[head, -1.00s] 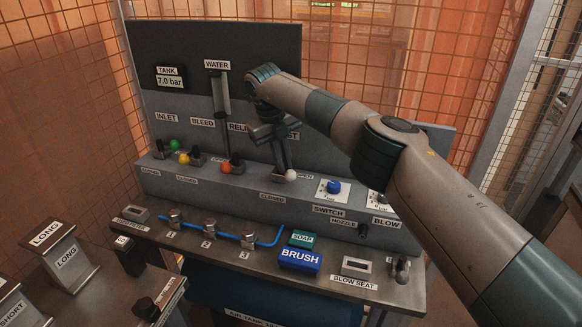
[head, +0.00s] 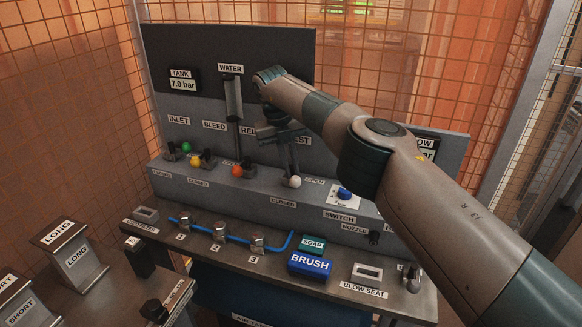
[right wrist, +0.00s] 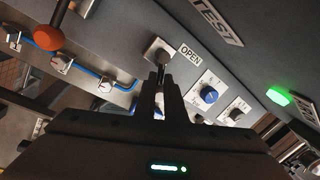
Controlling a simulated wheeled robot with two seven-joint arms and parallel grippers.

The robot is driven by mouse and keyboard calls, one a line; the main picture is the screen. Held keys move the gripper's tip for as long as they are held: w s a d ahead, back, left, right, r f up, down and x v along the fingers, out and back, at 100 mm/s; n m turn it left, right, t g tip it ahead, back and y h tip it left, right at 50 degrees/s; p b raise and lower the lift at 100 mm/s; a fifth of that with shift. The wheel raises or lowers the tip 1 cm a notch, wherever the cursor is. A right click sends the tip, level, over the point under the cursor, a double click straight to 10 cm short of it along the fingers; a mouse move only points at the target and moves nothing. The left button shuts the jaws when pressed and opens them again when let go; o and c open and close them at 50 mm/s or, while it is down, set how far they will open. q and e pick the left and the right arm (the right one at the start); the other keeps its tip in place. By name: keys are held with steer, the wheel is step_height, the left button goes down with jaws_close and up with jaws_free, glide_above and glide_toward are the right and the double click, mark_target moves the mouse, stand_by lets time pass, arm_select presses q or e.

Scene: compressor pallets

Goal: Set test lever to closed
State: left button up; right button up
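The test lever (head: 295,181) has a pale round knob and stands on the grey panel below the TEST label, between the CLOSED label (head: 283,202) at its lower left and the OPEN label (head: 314,181) at its right. My right gripper (head: 292,160) reaches down to it from above. In the right wrist view the two fingers (right wrist: 160,92) are close together around the dark lever stem, just in front of its square base (right wrist: 158,50). The OPEN label (right wrist: 190,53) shows beside the base. My left gripper is in neither view.
Levers with green (head: 186,147), yellow (head: 195,161) and orange (head: 237,171) knobs stand left of the test lever. A blue switch knob (head: 344,193) sits to its right. The bench holds a blue BRUSH block (head: 310,263) and a SOAP block (head: 312,244).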

steer(key=o, duration=0.3)
steer(key=shift+s+f, duration=0.2)
steer(key=shift+f, duration=0.1)
steer(key=shift+d+r, duration=0.1)
steer(key=shift+r, duration=0.2)
